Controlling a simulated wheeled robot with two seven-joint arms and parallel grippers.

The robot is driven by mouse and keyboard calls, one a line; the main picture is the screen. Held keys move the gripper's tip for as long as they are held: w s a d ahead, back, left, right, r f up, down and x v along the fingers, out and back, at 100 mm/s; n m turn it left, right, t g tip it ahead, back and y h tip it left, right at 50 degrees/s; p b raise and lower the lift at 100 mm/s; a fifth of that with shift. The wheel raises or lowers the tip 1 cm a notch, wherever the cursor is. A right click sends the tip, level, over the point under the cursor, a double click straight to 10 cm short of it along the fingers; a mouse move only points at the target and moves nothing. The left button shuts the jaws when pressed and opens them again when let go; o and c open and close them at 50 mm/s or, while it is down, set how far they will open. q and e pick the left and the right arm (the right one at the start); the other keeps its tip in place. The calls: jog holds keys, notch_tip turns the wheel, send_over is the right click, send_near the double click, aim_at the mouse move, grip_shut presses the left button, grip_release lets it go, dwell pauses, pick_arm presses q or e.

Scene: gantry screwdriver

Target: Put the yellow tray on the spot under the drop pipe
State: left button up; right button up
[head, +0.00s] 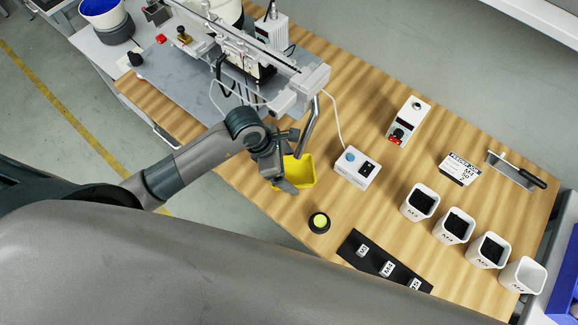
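The yellow tray (305,172) sits on or just above the wooden bench, near its front edge. The silver drop pipe (311,125) comes down from the gantry machine, and its lower end is just behind the tray in the picture. My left gripper (286,182) is at the tray's left side, with a finger overlapping the tray's left wall. The gripper and wrist hide that side, so whether the fingers close on the wall does not show. The spot under the pipe cannot be made out. My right gripper is out of view.
A white control box (355,169) stands right of the tray. A round black button with a yellow top (319,222) is in front. A black strip (350,245) with small labelled blocks and several white cups (419,203) lie further right. The gantry machine (215,75) fills the back left.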

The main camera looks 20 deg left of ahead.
pick_arm(q)
jog(key=shift+r, duration=0.2)
jog(key=b+v, duration=0.2)
jog(key=v, duration=1)
jog(key=shift+s, duration=0.1)
dwell(0.8)
dwell(1.0)
dwell(0.4)
